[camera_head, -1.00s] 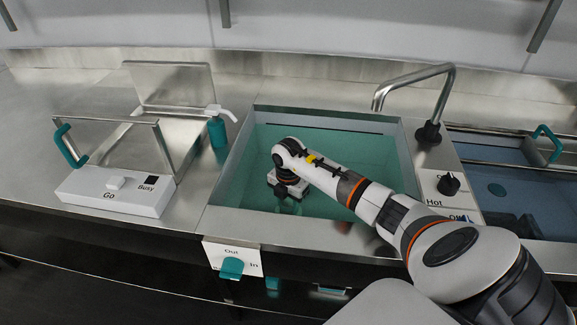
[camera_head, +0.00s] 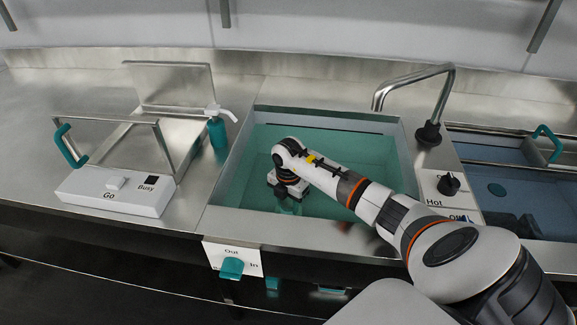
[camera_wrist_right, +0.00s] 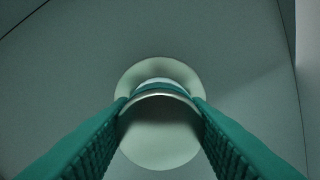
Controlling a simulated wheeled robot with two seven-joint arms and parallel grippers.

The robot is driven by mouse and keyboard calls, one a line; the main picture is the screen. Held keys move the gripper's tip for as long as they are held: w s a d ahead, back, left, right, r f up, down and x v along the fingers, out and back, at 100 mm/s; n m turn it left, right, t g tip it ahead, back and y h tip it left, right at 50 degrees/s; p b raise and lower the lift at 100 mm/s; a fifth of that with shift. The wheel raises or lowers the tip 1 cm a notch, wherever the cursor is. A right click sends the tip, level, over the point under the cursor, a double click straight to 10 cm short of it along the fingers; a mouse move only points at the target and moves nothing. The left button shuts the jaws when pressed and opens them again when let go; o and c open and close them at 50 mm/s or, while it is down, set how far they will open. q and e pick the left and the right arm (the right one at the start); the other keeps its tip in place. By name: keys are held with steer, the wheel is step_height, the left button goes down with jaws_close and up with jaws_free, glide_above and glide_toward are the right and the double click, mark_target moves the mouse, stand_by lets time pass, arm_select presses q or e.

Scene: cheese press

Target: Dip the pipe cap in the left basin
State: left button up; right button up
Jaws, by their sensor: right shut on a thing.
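The left basin (camera_head: 228,185) is a rectangular steel sink that looks teal inside, as if filled with water. My right arm reaches over its front edge, and my right gripper (camera_head: 290,204) is down inside it. In the right wrist view, the teal ridged fingers of my right gripper (camera_wrist_right: 160,125) are shut on a round, pale metal piece, the pipe cap (camera_wrist_right: 160,145). In the head view the cap is hidden or too small to make out. My left gripper is not in view.
A bent faucet (camera_head: 447,90) stands at the basin's back right. A soap bottle (camera_head: 217,130) and a glass-lidded machine with a white Go panel (camera_head: 115,192) are to the left. A second basin (camera_head: 500,180) is to the right. An Out/In panel (camera_head: 233,258) is in front.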

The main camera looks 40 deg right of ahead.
step_height(320, 180, up, 12)
steer(key=p, duration=1)
stand_by(0.7)
step_height(320, 180, up, 18)
steer(key=p, duration=1.5)
glide_above(288, 201)
